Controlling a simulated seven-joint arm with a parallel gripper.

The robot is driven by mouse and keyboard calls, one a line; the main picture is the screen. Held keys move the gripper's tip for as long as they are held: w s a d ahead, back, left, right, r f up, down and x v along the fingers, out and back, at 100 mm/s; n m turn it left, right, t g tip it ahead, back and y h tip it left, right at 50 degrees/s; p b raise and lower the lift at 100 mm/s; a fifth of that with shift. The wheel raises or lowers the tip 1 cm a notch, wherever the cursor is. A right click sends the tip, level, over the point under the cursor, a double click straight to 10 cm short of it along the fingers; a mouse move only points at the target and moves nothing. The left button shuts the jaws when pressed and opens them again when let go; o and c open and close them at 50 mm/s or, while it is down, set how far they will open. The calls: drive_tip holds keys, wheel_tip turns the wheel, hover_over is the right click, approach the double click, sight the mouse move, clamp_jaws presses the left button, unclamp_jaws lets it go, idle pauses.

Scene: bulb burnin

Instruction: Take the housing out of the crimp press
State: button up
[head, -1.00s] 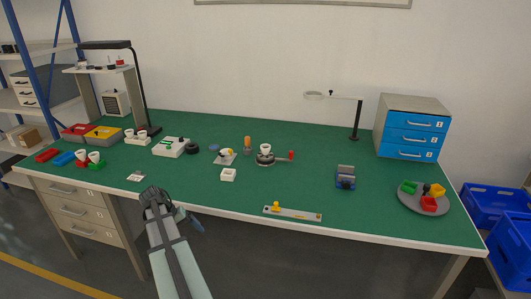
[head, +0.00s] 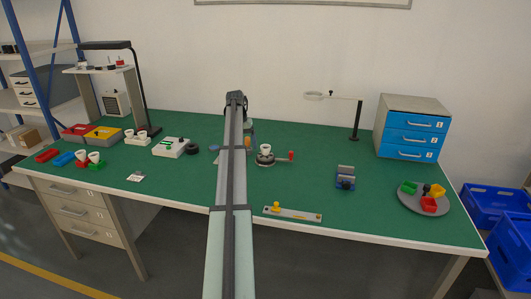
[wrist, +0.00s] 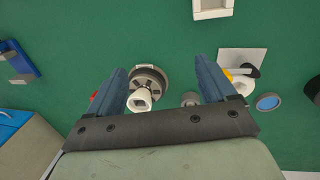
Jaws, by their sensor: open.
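The crimp press (head: 265,162) is a round grey base with a red-tipped lever, in the middle of the green table. The housing (head: 265,148), a small white cup, sits upright on it. In the wrist view the press (wrist: 152,78) and the white housing (wrist: 140,100) show below and between my fingers, nearer the left finger. The red lever end is partly hidden behind that finger. My gripper (wrist: 160,65) is open and empty, above the table and apart from the housing. In the head view my arm mostly hides the gripper.
A round grey knob (wrist: 190,98) stands close beside the press, near the right finger. A white plate (wrist: 240,60) with black and yellow parts and a blue disc (wrist: 268,102) lie further right. A white open box (wrist: 212,8) is at the top.

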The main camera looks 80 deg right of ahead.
wheel_tip(320, 180, up, 6)
drive_tip(key=m+t, duration=0.1)
drive_tip(key=t, duration=0.1)
hover_over(266, 147)
drive_tip(key=f, duration=1.3)
drive_tip(key=shift+a+f, duration=0.25)
drive_tip(key=shift+a, duration=0.1)
drive_tip(key=shift+c, duration=0.5)
drive_tip(key=c, duration=1.1)
drive_tip(key=shift+o, duration=0.2)
drive_tip(key=shift+r, duration=0.1)
drive_tip(key=shift+r, duration=7.2)
